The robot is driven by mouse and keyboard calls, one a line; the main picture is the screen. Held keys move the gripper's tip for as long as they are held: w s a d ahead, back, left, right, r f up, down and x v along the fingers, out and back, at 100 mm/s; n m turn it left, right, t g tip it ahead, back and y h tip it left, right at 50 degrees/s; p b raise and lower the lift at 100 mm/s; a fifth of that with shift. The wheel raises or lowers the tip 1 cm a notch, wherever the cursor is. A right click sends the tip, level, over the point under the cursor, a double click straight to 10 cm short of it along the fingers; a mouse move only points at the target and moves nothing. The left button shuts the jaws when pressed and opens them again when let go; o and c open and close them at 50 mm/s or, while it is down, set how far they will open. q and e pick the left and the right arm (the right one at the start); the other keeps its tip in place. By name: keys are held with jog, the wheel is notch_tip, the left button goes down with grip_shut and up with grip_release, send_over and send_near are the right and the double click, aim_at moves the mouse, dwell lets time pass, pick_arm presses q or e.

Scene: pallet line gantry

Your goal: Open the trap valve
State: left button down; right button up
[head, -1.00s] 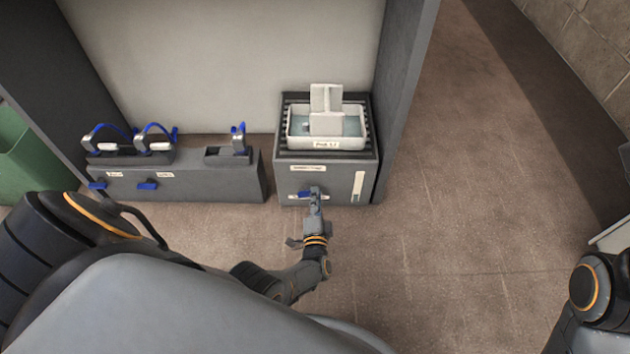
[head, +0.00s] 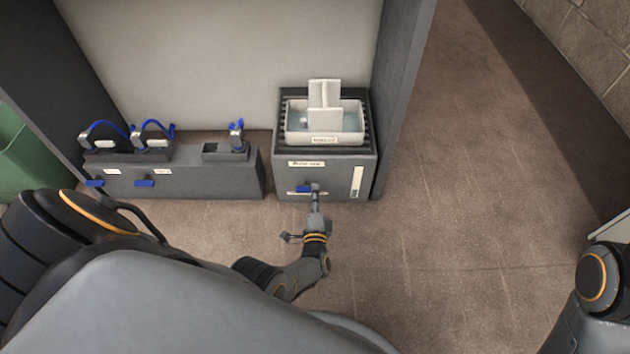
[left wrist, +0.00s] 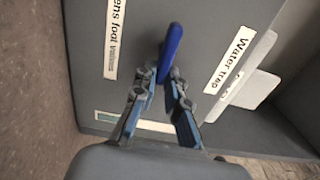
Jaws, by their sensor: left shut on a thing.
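The trap valve's blue lever (head: 303,189) is low on the front of the dark grey box. In the left wrist view the lever (left wrist: 173,42) points away from my left gripper (left wrist: 163,80), with its near end between the fingertips. My left gripper (head: 316,189) is shut on the lever and partly hides it in the head view. The box front carries a "Water trap" label (left wrist: 229,60). My right gripper is out of view.
A white tray (head: 294,131) with water and a white block stands on the box's slatted top. A grey bench (head: 215,183) with blue-handled fittings stands to the left. A dark upright panel (head: 400,100) is at the right; the floor beyond is clear.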

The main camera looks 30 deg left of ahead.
pick_arm(q)
jog(key=shift+w, duration=0.2)
jog(key=c, duration=1.5)
grip_release()
jog(key=shift+d, duration=0.1)
jog(key=shift+o, duration=0.6)
jog(key=shift+s, duration=0.1)
